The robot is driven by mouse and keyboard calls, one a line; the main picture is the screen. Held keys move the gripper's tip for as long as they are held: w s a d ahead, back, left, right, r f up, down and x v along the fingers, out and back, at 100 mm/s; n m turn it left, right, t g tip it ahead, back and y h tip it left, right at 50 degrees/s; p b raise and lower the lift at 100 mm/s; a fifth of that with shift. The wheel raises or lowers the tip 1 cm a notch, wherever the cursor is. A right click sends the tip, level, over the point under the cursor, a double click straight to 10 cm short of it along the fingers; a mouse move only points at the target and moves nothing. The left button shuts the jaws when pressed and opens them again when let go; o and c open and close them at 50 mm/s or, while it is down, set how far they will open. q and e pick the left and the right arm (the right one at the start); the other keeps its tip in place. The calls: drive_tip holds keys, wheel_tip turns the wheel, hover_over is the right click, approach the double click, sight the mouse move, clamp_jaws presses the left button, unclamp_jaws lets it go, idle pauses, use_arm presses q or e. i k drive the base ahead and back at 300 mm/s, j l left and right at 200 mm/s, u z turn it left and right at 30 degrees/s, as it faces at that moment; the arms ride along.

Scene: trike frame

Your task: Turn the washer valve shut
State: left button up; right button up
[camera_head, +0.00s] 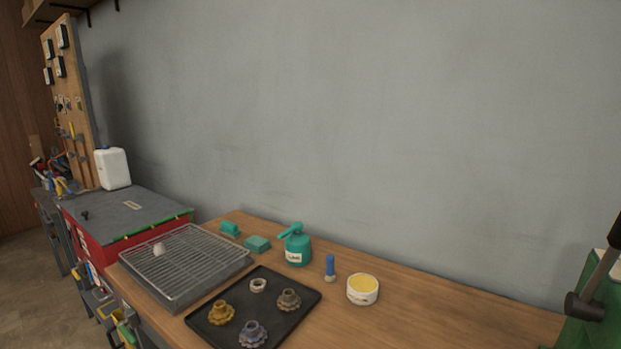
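A red cabinet (84,238) with a grey top (150,207) stands left of the bench; it may be the washer. A small black knob-like part (85,215) sits on the left of its top; it may be the valve, but it is too small to tell how it is turned. A green strip (160,225) runs along the top's near edge. Neither of my grippers is in view.
The wooden bench (430,325) holds a wire rack tray (185,262), a black tray (310,297) with gear-like parts, a teal spray bottle (297,250), a blue-handled brush (330,267) and a yellow-filled tub (362,290).

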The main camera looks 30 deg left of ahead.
sight(74, 137)
drive_tip(key=j+u, duration=0.25)
drive_tip(key=j, duration=0.4)
drive_tip(key=i+j+u, duration=0.2)
drive_tip(key=j, duration=0.45)
drive_tip(key=j+u, duration=0.25)
drive_tip(key=j, duration=0.4)
drive_tip(key=i+j+u, duration=0.25)
drive_tip(key=j, duration=0.35)
drive_tip(key=i+j+u, duration=0.25)
drive_tip(key=j, duration=0.3)
drive_tip(key=i+j+u, duration=0.2)
drive_tip(key=j, duration=0.35)
drive_tip(key=i+j+u, duration=0.5)
drive_tip(key=i+j, duration=0.2)
drive_tip(key=j, duration=0.15)
drive_tip(key=i+j+z, duration=1.15)
drive_tip(key=j, duration=0.3)
drive_tip(key=i+j+z, duration=0.1)
drive_tip(key=j+z, duration=0.15)
drive_tip(key=i+j+z, duration=0.2)
drive_tip(key=j, duration=0.3)
drive_tip(key=j+z, duration=0.25)
drive_tip(key=j, duration=0.15)
